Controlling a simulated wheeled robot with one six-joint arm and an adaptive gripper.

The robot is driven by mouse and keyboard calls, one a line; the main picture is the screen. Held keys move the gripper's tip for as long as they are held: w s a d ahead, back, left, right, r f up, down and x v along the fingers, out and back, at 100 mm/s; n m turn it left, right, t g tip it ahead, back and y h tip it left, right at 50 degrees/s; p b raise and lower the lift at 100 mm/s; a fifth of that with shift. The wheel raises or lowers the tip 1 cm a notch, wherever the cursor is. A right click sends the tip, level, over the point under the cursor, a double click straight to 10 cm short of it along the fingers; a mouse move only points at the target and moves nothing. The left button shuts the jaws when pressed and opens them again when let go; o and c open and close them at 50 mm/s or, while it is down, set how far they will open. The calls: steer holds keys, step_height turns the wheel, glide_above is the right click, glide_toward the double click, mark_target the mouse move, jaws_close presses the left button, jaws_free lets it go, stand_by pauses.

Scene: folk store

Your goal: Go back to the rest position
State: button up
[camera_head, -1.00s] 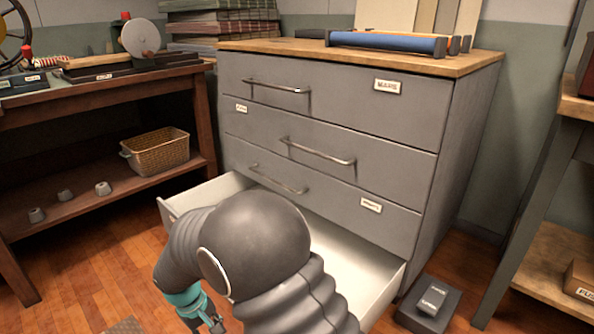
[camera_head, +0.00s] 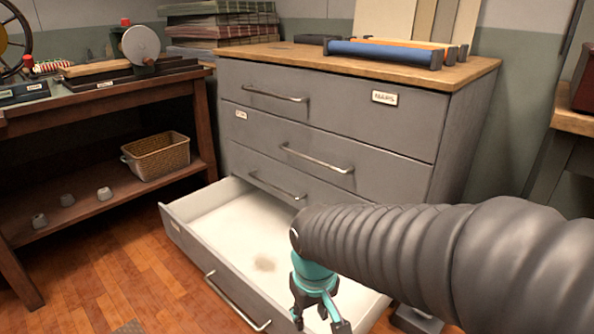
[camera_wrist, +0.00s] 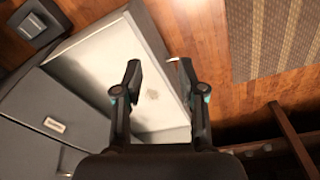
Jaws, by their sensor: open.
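My gripper (camera_head: 322,316) hangs at the end of my arm over the right front part of the open bottom drawer in the head view. In the wrist view my gripper (camera_wrist: 160,80) has its two fingers spread apart with nothing between them. The open bottom drawer (camera_head: 190,232) of the grey cabinet (camera_head: 400,130) is pulled out, and its visible white inside holds only a faint dark smudge. My arm hides the drawer's right part. The drawer also shows behind the fingers in the wrist view (camera_wrist: 95,60).
A wooden workbench (camera_head: 110,95) stands left, with a wicker basket (camera_head: 158,158) and small grey weights on its lower shelf. Blue and orange rolls (camera_head: 385,52) lie on the cabinet top. A woven mat (camera_wrist: 275,40) lies on the floor. Floor left of the drawer is clear.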

steer(key=s+d+r+m+t+p, duration=0.4)
steer(key=s+d+r, duration=0.3)
steer(key=d+r, duration=0.6)
steer(key=shift+s+m, duration=0.15)
steer(key=shift+m, duration=0.35)
stand_by(0.7)
